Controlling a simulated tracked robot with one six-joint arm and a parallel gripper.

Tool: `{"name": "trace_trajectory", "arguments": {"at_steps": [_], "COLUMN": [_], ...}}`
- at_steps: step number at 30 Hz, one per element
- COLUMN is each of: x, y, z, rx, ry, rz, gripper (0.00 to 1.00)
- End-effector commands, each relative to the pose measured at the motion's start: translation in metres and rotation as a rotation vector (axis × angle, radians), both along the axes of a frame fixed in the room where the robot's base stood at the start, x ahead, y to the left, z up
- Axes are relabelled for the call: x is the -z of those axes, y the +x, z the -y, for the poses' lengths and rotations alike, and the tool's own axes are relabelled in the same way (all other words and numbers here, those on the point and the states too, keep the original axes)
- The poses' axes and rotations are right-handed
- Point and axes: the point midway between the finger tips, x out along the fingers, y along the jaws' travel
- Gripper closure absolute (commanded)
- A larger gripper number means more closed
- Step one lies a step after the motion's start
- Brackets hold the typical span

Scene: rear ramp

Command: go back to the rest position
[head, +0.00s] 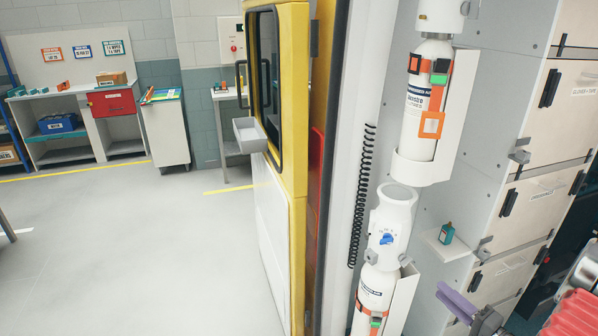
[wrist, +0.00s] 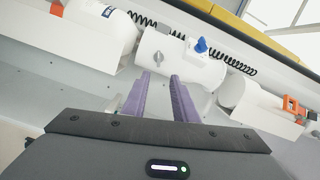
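My gripper (wrist: 160,78) shows in the wrist view as two purple fingers with a clear gap between them and nothing held. In the head view its purple fingers (head: 457,301) are at the lower right, beside the white cylinders and below a small shelf. The rest position is not marked in either view.
An upper cylinder (head: 423,110) with an orange strap and a lower cylinder (head: 377,285) stand in wall holders. A white valve body with a blue knob (head: 387,239) sits between them. A small teal bottle (head: 447,233) stands on the shelf. A yellow door (head: 298,130) stands left; floor beyond is clear.

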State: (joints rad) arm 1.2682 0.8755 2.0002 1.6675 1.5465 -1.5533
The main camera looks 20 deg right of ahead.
Motion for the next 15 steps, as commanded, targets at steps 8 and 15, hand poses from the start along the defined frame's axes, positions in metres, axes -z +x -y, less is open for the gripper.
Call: {"name": "trace_trajectory", "arguments": {"at_steps": [8,15], "x": [0.006,0.040], "y": [0.000,-0.015], "z": [-0.001,-0.042], "rx": [-0.003,-0.109], "ry": [0.103,0.330], "rz": [-0.044,-0.245], "gripper": [0.74,0.74]}}
